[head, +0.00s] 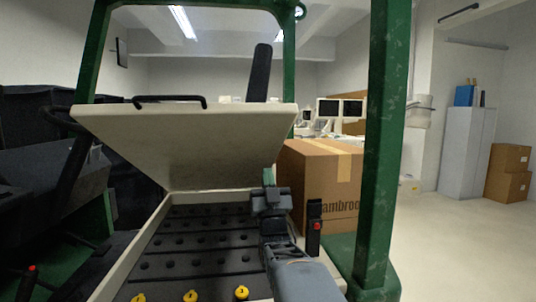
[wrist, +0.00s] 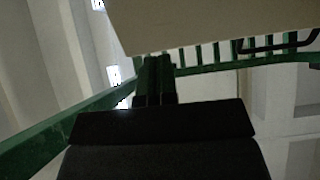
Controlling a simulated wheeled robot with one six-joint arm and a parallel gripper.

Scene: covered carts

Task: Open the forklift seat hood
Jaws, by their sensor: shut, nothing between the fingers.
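The cream seat hood (head: 190,140) is raised and tilted up over the compartment, its underside facing me. A black bar handle (head: 170,100) runs along its upper edge. The open compartment below has a dark floor (head: 200,240) with rows of round holes and several yellow caps at the near edge. My gripper (head: 269,178) is shut and empty, near the hood's lower right side; I cannot tell whether it touches the hood. In the wrist view the gripper (wrist: 154,70) points toward the hood (wrist: 200,24), and the black handle (wrist: 280,42) shows at the right.
A green frame post (head: 378,150) stands close on my arm's right. A cardboard box (head: 320,185) sits behind my gripper. A black lever with a red button (head: 315,228) is just right of my arm. Dark machinery (head: 50,160) fills the left. Open floor (head: 460,240) lies at the right.

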